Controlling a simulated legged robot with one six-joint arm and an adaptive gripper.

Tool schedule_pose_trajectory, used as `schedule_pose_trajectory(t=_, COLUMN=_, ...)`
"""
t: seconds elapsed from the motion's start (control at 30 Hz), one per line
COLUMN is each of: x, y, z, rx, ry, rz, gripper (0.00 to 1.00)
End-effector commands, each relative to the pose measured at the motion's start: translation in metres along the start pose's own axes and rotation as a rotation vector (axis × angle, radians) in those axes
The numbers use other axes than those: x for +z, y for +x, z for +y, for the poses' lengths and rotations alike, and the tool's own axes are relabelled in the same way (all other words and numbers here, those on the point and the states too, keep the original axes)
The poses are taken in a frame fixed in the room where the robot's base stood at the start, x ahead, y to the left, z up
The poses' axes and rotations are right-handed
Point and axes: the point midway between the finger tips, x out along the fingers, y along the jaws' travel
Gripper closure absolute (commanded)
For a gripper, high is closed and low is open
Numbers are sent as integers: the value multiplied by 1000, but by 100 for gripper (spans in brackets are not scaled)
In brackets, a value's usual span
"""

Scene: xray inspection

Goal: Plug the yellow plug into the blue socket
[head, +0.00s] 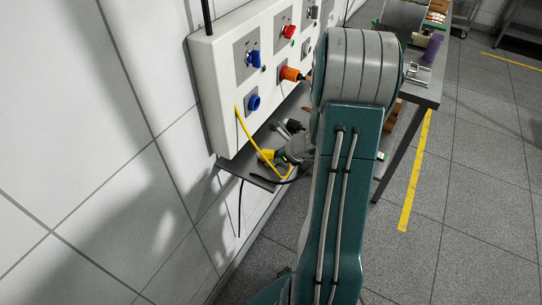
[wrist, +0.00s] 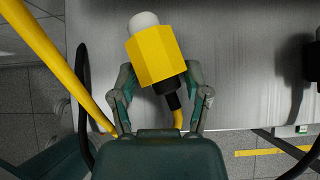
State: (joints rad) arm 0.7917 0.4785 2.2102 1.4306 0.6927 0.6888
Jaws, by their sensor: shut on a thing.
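The yellow plug (wrist: 155,56) has a white tip and a black collar, with a yellow cable behind it. In the wrist view it sits between the two fingers of my gripper (wrist: 160,84), tilted, its white tip pointing away from the palm. In the head view the plug (head: 267,157) is small and partly hidden, just above a grey shelf, with my gripper (head: 285,158) at it. The round blue socket (head: 254,102) is low on the white panel, above and left of the plug and apart from it.
The white panel (head: 222,92) also carries a blue switch-like fitting (head: 253,58), an orange plug (head: 289,74) and a red fitting (head: 289,31). A yellow cable (head: 246,132) hangs across its front. The grey shelf (head: 236,171) lies below. A table (head: 432,92) with items stands right.

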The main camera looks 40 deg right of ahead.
Motion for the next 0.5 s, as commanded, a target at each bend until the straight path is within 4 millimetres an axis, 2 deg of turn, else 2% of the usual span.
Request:
schedule_pose_trajectory(t=0.03, x=-1, y=0, z=0, rx=0, ry=1, rz=2, gripper=66)
schedule_pose_trajectory(t=0.07, x=-1, y=0, z=0, rx=0, ry=1, rz=2, gripper=79)
schedule_pose_trajectory(t=0.1, x=-1, y=0, z=0, rx=0, ry=1, rz=2, gripper=96)
schedule_pose_trajectory(t=0.5, x=15, y=-16, z=-1, rx=-3, ry=-2, rz=0, gripper=97)
